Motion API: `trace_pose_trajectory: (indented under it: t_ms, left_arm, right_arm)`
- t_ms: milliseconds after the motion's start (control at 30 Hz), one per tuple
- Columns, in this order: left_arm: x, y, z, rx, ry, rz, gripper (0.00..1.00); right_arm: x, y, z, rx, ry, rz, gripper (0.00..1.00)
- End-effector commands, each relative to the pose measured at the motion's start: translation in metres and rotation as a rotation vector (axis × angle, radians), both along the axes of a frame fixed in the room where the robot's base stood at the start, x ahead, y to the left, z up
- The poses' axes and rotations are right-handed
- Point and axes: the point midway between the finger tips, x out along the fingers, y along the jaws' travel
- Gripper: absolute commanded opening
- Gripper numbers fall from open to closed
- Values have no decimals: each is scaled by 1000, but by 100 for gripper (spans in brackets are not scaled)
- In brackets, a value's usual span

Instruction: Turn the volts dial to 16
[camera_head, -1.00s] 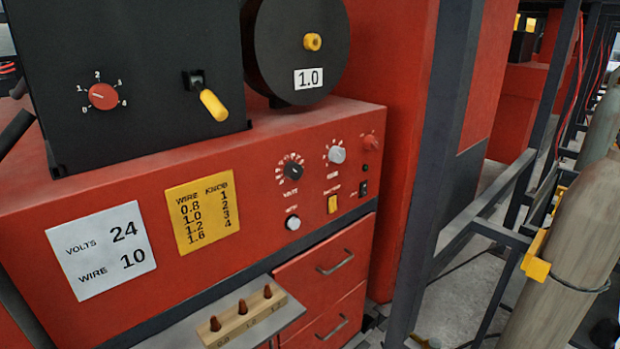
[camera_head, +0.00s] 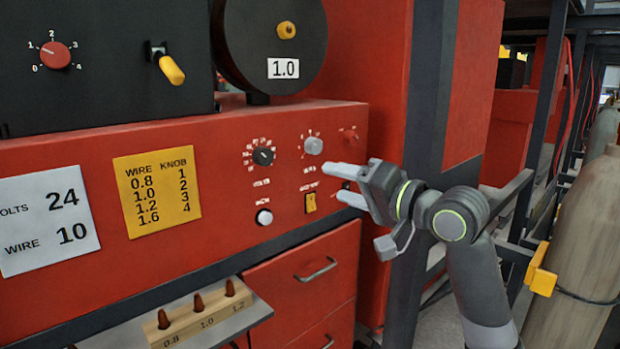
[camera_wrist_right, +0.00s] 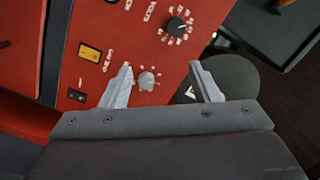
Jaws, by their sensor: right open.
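The volts dial (camera_head: 263,156) is a black round knob with a white pointer mark, ringed by white numbers on the red machine's front panel. It also shows in the right wrist view (camera_wrist_right: 178,25), above the gripper's fingers. The numbers are too small to read. My right gripper (camera_head: 346,184) is open and empty, right of the dial and apart from it, in front of the panel's right part. In the right wrist view its fingers (camera_wrist_right: 165,88) are spread, with a grey knob (camera_wrist_right: 149,80) showing between them. My left gripper is not in view.
The grey knob (camera_head: 313,145), a small red knob (camera_head: 349,134), a yellow switch (camera_head: 311,203) and a white button (camera_head: 264,217) surround the dial. A white card (camera_head: 45,220) reads volts 24, wire 10. A nozzle rack (camera_head: 203,318) juts out below.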

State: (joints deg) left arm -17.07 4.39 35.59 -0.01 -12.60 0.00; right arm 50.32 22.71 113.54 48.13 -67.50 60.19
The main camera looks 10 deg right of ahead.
Motion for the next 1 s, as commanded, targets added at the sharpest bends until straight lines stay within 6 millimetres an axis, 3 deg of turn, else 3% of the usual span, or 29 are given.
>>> trace_pose_trajectory:
  t_ms: [100,267,1000]
  left_arm:
    - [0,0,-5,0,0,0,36]
    - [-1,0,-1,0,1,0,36]
    - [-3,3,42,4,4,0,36]
  right_arm:
    - [-19,10,17,0,-27,38,56]
    - [-16,17,22,5,-27,46,56]
    - [82,104,23,3,-26,43,56]
